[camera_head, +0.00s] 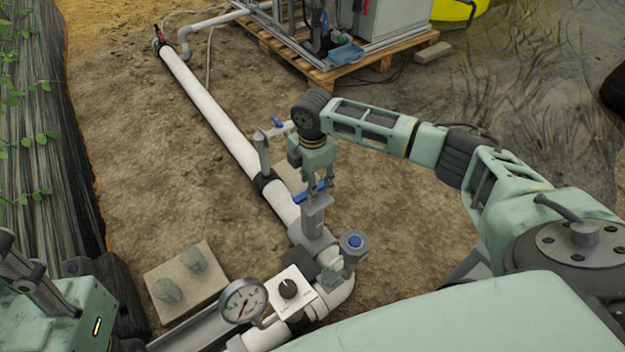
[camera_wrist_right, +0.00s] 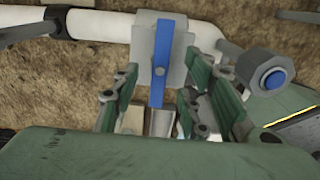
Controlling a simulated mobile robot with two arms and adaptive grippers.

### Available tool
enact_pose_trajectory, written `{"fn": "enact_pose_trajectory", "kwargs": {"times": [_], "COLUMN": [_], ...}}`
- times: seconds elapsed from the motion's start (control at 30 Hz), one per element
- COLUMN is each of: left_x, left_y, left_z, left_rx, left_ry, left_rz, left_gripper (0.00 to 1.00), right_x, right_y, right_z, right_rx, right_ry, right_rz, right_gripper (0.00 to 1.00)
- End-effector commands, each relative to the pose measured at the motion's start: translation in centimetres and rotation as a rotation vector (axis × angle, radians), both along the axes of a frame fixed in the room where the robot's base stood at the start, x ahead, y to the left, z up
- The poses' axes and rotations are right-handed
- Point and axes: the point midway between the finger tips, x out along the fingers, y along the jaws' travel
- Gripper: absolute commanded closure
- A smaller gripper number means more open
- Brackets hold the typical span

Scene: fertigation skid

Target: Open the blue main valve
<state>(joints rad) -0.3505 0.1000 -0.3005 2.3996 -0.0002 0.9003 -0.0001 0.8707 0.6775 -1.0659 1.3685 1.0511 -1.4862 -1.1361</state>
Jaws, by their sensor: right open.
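The blue main valve's lever (camera_head: 312,191) sits on a grey valve body on the white pipe. It is partly hidden by my right gripper (camera_head: 318,186) in the head view. In the right wrist view the blue lever (camera_wrist_right: 162,52) runs up and down the picture over a pale grey plate. My right gripper (camera_wrist_right: 160,85) is open, with a green finger on each side of the lever's lower end. Gaps show on both sides, so the fingers do not appear to touch it. My left gripper is not in view.
A smaller blue-handled valve (camera_head: 277,121) stands on a side pipe. A blue-capped fitting (camera_head: 354,243), a pressure gauge (camera_head: 243,301) and a white box with a black knob (camera_head: 290,289) are close by. A concrete block (camera_head: 187,280) lies left; a pallet (camera_head: 345,70) stands behind.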

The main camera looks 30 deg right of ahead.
Motion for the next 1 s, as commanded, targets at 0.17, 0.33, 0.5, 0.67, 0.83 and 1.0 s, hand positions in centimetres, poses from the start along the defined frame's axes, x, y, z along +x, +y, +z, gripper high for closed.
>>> {"fn": "enact_pose_trajectory", "kwargs": {"times": [0.17, 0.33, 0.5, 0.67, 0.83, 1.0], "left_x": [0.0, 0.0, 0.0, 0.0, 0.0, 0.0], "left_y": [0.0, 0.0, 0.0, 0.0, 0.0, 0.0], "left_z": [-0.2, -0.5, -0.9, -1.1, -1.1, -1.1], "left_rx": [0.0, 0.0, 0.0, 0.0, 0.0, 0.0], "left_ry": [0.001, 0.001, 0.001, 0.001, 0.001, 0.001], "left_rz": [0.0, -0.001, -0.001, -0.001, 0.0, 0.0], "left_gripper": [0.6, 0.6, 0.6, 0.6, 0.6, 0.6], "right_x": [0.0, 0.0, 0.0, 0.0, 0.0, 0.0], "right_y": [0.0, 0.0, 0.0, 0.0, 0.0, 0.0], "right_z": [-0.6, -1.9, -3.4, -4.4, -4.5, -4.5], "right_rx": [0.0, 0.0, 0.001, 0.0, -0.001, -0.001], "right_ry": [0.001, 0.0, 0.002, 0.0, 0.0, 0.0], "right_rz": [-0.001, -0.002, -0.002, -0.001, -0.001, -0.001], "right_gripper": [0.59, 0.59, 0.59, 0.59, 0.59, 0.66]}}
